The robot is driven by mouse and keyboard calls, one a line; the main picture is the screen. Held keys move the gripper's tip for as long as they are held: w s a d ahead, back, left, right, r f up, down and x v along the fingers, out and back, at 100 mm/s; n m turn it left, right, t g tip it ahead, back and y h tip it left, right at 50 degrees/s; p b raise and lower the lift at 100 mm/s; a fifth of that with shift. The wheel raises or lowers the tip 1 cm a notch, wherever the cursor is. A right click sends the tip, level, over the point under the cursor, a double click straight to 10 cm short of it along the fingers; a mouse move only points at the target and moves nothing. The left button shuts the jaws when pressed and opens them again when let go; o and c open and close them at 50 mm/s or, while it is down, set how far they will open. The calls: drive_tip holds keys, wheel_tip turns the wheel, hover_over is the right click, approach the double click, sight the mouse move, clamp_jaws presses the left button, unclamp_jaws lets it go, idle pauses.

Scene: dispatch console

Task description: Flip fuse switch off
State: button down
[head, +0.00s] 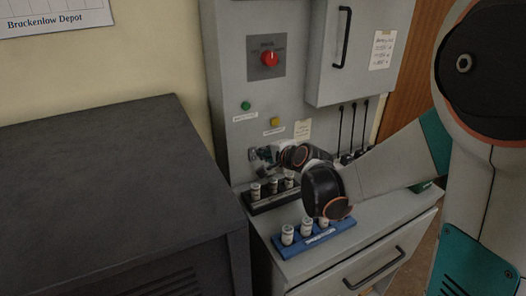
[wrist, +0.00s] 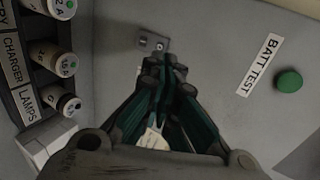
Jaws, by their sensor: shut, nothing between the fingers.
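A small metal switch plate with a short toggle (wrist: 153,42) is on the grey console panel, just beyond my fingertips in the wrist view. In the head view the plate (head: 252,154) shows low on the panel, left of my gripper. No label for it is readable, and I cannot tell which way the lever points. My gripper (wrist: 165,62) is shut and empty, with its tips close to the plate. Contact cannot be told. In the head view my gripper (head: 267,157) is small, dark and partly hidden by my wrist.
A black fuse rack (head: 262,208) and a blue fuse rack (head: 318,241) lie on the ledge below. A green button (head: 245,106), yellow button (head: 275,122) and red knob (head: 270,59) are above. A wall box (head: 358,60) is right; a dark cabinet (head: 100,170) is left.

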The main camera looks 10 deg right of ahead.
drive_tip(key=s+d+r+p, duration=0.1)
drive_tip(key=s+r+p, duration=0.1)
drive_tip(key=s+r, duration=0.3)
drive_tip(key=shift+v, duration=0.75)
drive_tip(key=shift+s+d, duration=0.1)
drive_tip(key=s+d+f+n+g+h, duration=0.1)
drive_tip(key=s+n+g, duration=0.1)
drive_tip(key=s+n, duration=0.5)
drive_tip(key=s+d+n+g+h, duration=0.1)
drive_tip(key=s+n, duration=0.7)
drive_tip(key=s, duration=1.1)
drive_tip(key=g+h, duration=0.1)
drive_tip(key=g, duration=0.1)
drive_tip(key=shift+f+g+b, duration=0.3)
drive_tip(key=shift+f, duration=0.1)
